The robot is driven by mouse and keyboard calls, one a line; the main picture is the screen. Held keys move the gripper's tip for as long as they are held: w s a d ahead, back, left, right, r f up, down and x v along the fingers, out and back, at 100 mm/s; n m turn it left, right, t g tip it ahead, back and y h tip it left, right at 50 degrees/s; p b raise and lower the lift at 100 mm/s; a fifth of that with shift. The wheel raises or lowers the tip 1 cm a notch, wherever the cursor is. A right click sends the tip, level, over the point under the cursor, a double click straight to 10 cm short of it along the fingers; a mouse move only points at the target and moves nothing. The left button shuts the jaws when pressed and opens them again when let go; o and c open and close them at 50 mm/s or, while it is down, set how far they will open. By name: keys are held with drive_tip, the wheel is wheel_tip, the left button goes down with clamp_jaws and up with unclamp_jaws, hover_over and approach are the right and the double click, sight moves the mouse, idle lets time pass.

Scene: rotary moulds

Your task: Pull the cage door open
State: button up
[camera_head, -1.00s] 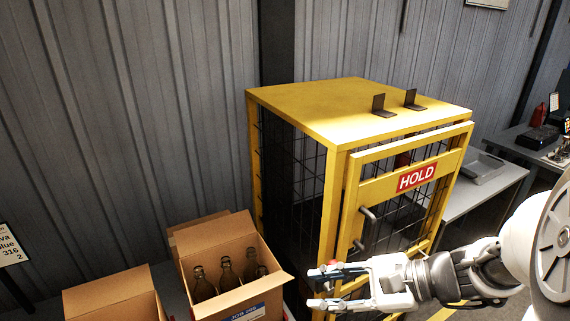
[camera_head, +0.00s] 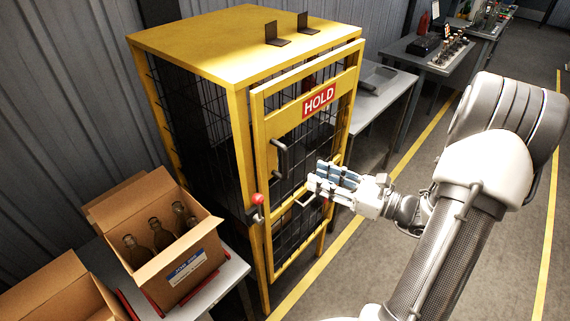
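The yellow cage (camera_head: 147,85) stands left of centre with dark mesh sides. Its door (camera_head: 262,160) faces right and front, carries a red HOLD sign (camera_head: 318,100), and looks closed in its frame. A dark D-shaped handle (camera_head: 281,158) sits on the door's left upright. A latch with a red knob (camera_head: 257,199) is lower on the left edge. My gripper (camera_head: 317,182) is in front of the door, right of and a little below the handle, pointing left. Its fingers look apart, with nothing seen between them. I cannot tell its exact distance from the door.
Open cardboard boxes (camera_head: 185,262) with brown bottles stand on a bench at lower left. A grey table (camera_head: 385,80) is behind the cage on the right. Floor with yellow lines (camera_head: 440,120) is clear on the right.

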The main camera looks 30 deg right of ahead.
sight(285, 175)
drive_tip(key=b+x, duration=0.1)
drive_tip(key=x, duration=0.9)
drive_tip(key=shift+w+a, duration=0.25)
drive_tip(key=shift+w, duration=0.05)
drive_tip(key=shift+c, duration=0.5)
clamp_jaws()
